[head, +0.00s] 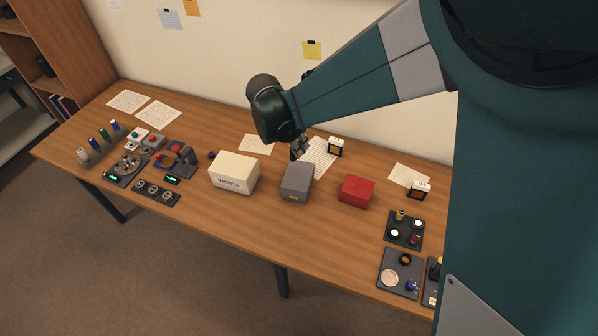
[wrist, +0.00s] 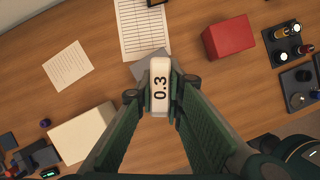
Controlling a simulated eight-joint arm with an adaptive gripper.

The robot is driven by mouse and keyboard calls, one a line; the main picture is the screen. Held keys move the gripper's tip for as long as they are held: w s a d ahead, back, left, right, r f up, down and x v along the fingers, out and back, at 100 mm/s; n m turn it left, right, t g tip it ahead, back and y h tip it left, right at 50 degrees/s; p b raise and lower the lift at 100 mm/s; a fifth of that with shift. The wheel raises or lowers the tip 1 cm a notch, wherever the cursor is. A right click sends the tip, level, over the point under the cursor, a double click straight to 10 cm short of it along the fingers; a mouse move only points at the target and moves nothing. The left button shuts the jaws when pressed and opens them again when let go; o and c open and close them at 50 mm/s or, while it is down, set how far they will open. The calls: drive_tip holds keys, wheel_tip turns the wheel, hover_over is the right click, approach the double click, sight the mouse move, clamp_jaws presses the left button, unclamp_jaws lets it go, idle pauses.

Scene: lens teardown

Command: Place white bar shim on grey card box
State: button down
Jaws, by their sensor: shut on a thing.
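The white bar shim (wrist: 160,88), marked 0.3, is held between the fingers of my gripper (wrist: 161,92). In the head view my gripper (head: 297,154) hangs close to the far top edge of the grey card box (head: 297,184), and I cannot make out the shim there. The wrist view shows part of the grey box (wrist: 144,69) below the shim; the shim and fingers hide the rest. I cannot tell the exact height of the shim above the box.
A white WIPES box (head: 234,173) stands left of the grey box and a red box (head: 357,191) stands to its right. Paper sheets (head: 319,157) lie behind. Trays of lens parts (head: 404,229) sit at the right. The table front is clear.

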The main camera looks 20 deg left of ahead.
sight(291, 156)
drive_tip(key=shift+f, duration=3.1)
drive_tip(key=shift+f, duration=0.1)
drive_tip(key=shift+f, duration=1.8)
drive_tip(key=shift+f+b, duration=0.15)
drive_tip(key=shift+b, duration=0.2)
drive_tip(key=c, duration=2.4)
unclamp_jaws()
drive_tip(key=shift+r, duration=0.25)
drive_tip(key=shift+p+v, duration=0.4)
drive_tip(key=shift+v, duration=5.55)
drive_tip(key=shift+d, duration=0.1)
